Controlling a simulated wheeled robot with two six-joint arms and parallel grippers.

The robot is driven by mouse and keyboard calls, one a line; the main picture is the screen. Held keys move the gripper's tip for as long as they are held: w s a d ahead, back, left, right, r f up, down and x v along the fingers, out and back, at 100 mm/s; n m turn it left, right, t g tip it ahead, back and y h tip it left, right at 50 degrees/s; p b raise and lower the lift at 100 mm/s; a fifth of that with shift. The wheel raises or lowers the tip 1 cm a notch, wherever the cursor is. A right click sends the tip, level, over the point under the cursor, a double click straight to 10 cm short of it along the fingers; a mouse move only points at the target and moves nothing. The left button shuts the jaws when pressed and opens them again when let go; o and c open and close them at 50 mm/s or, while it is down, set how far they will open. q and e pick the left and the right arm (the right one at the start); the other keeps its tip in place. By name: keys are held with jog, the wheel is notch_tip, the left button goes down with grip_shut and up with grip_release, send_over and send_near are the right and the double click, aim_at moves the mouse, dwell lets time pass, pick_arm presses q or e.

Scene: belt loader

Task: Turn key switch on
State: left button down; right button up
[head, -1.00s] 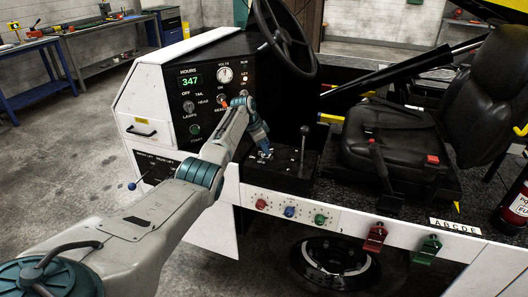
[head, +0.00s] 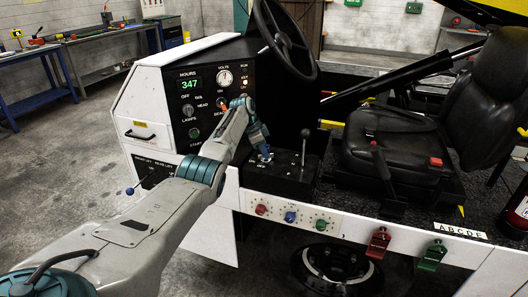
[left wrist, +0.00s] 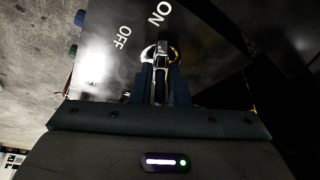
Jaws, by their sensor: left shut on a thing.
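The key switch (left wrist: 162,48) shows in the left wrist view as a small metal key in a round collar, on a dark panel. White "ON" and "OFF" labels lie above it and to its upper left. My left gripper (left wrist: 160,78) is shut on the key, a finger on each side. In the head view my left gripper (head: 264,153) points down at the low black console (head: 290,182) beside the seat, and hides most of the key there. I cannot tell the key's exact angle. My right gripper is not in view.
The dashboard (head: 205,78) with gauges, knobs and a steering wheel (head: 284,42) stands behind my left arm. An upright lever (head: 304,148) rises just right of the gripper. The black seat (head: 405,150) is further right. Coloured knobs (head: 290,217) line the front panel.

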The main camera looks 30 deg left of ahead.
pick_arm(q)
jog(key=c, duration=1.4)
grip_release()
jog(key=b+v, duration=0.1)
jog(key=v, duration=0.9)
jog(key=shift+a+r+b, duration=0.15)
jog(key=shift+r+b, duration=0.2)
jog(key=shift+b, duration=0.05)
jog(key=shift+s+f, duration=0.1)
